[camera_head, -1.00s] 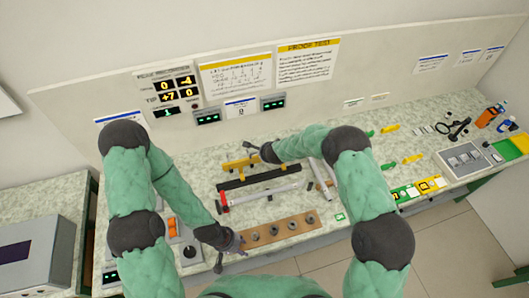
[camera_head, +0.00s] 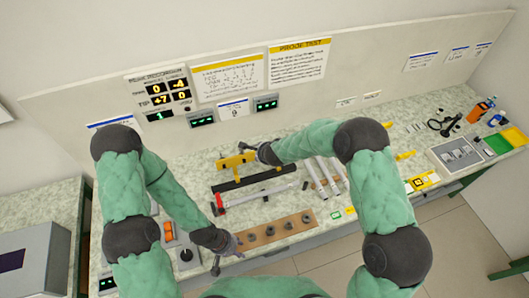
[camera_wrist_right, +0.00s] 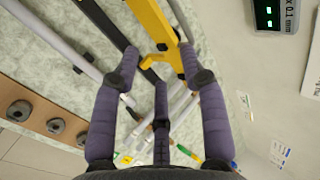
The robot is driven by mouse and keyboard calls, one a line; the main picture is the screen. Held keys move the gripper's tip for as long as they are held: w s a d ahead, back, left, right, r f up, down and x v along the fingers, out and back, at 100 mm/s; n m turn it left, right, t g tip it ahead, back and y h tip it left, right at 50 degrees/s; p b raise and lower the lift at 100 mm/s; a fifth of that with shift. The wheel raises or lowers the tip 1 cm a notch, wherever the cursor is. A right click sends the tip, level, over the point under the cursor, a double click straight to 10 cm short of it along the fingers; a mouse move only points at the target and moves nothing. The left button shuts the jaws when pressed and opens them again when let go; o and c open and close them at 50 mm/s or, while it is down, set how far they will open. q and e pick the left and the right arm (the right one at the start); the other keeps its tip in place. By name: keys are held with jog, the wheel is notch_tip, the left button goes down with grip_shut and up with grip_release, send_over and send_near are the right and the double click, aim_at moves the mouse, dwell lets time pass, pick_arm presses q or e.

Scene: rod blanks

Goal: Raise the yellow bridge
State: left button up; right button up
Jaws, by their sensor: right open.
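The yellow bridge (camera_head: 236,161) lies behind a black bar on the bench, left of my right gripper. In the right wrist view the bridge (camera_wrist_right: 153,28) runs from the top edge to between the fingertips. My right gripper (camera_head: 256,150) is at the bridge's right end. In its wrist view the open gripper (camera_wrist_right: 158,62) has fingers on both sides of that end; I cannot tell whether they touch it. My left gripper (camera_head: 217,258) is low, beside the left end of the wooden block; its fingers are too small to read.
In front of the bridge lie a black bar (camera_head: 268,178) and a grey rod with a red end (camera_head: 250,198). The wooden block (camera_head: 275,232) with several grey rings is nearest. Pale rods (camera_head: 322,178) lie right of the bridge. A panel with displays (camera_head: 160,95) stands behind.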

jog(key=shift+v, duration=2.55)
jog(key=shift+c, duration=0.3)
